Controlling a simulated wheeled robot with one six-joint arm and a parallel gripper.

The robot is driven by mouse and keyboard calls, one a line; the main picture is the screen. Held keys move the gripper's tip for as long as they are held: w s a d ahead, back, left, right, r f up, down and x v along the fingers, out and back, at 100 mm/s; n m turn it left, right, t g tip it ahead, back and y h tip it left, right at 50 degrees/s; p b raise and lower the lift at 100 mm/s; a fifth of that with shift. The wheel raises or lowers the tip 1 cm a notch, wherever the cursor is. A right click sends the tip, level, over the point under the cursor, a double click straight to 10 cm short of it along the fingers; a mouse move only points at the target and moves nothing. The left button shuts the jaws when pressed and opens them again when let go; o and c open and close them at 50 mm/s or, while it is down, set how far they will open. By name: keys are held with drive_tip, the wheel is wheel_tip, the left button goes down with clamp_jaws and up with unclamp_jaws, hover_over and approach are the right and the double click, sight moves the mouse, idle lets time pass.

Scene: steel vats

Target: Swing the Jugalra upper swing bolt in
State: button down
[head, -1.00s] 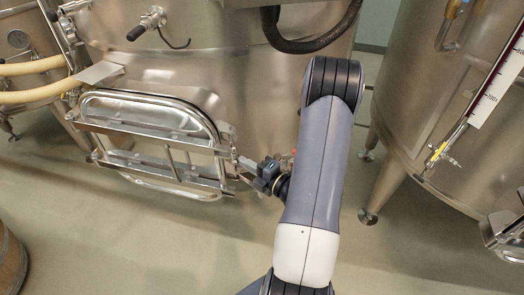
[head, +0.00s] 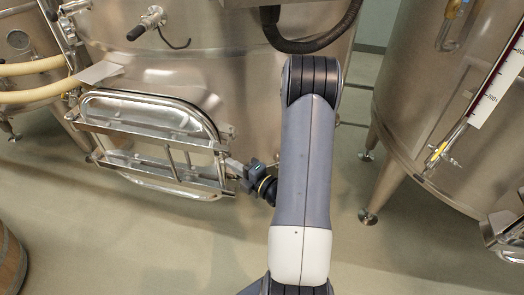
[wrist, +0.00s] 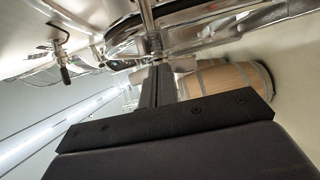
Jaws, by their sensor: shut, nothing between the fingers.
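The steel vat (head: 245,80) in the middle has an oval manway door (head: 150,108) with a steel frame of bars across it. A small steel fitting, perhaps the upper swing bolt (head: 226,132), shows at the frame's upper right end; its exact shape is unclear. My gripper (head: 232,167) is shut and empty at the right edge of the door, just below that fitting. In the wrist view the shut fingers (wrist: 158,80) point at a steel rod (wrist: 148,18) in front of the door rim. I cannot tell whether they touch it. No name label is readable.
A second vat (head: 425,90) with a level scale stands at the right. Cream hoses (head: 35,67) run at the left. A wooden barrel (head: 10,262) stands at the lower left and shows in the wrist view (wrist: 225,82). The floor before the door is free.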

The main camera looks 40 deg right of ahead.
drive_tip(key=shift+w+a, duration=0.1)
drive_tip(key=shift+a, duration=0.05)
drive_tip(key=shift+w+a, duration=0.55)
drive_tip(key=shift+a, duration=0.05)
drive_tip(key=shift+r, duration=0.15)
drive_tip(key=shift+s, duration=0.35)
drive_tip(key=shift+s+d, duration=0.2)
drive_tip(key=shift+s, duration=0.05)
drive_tip(key=v, duration=0.8)
drive_tip(key=shift+s+d+f+b, duration=0.2)
drive_tip(key=shift+s+b, duration=0.1)
drive_tip(key=shift+b, duration=0.05)
idle(0.4)
